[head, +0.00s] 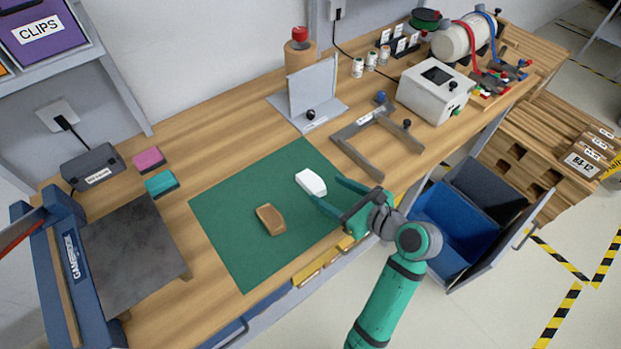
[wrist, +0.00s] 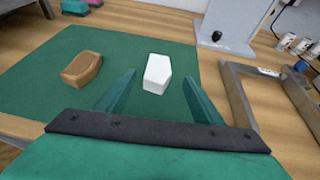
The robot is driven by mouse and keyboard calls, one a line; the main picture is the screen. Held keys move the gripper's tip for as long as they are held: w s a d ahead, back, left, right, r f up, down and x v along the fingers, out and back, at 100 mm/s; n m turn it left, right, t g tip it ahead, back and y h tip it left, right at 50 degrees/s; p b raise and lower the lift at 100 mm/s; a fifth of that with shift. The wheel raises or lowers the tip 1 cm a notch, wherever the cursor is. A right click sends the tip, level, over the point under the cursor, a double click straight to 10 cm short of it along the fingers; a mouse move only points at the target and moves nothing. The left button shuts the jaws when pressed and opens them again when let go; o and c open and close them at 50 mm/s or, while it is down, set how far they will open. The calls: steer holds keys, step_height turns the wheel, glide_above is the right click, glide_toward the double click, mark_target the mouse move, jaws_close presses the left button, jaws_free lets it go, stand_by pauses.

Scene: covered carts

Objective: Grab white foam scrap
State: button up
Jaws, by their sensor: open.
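The white foam scrap (head: 311,182) is a small pale block lying on the green mat (head: 240,250). In the wrist view the foam scrap (wrist: 157,73) lies beyond my fingertips, roughly centred between them. My gripper (head: 325,191) has green fingers and is open and empty, low near the mat's right side. It also shows in the wrist view (wrist: 160,90), with its two fingers spread wide. A brown block (head: 270,219) lies on the mat to the left of the foam and nearer the front edge, apart from it.
A grey frame (head: 365,145) lies on the wooden bench right of the mat, with an upright grey plate (head: 313,90) behind. A dark slab (head: 130,250) is at left. Blue and dark bins (head: 445,225) sit below the bench's right side. The mat around the foam is clear.

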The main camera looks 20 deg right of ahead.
mark_target(312, 181)
steer(key=shift+a+r+x, duration=0.1)
steer(key=shift+r+x, duration=0.05)
steer(key=shift+x, duration=1.8)
steer(key=shift+a+r+x, duration=0.15)
steer(key=shift+x, duration=1.85)
steer(key=shift+c, duration=0.2)
steer(key=c, duration=1.1)
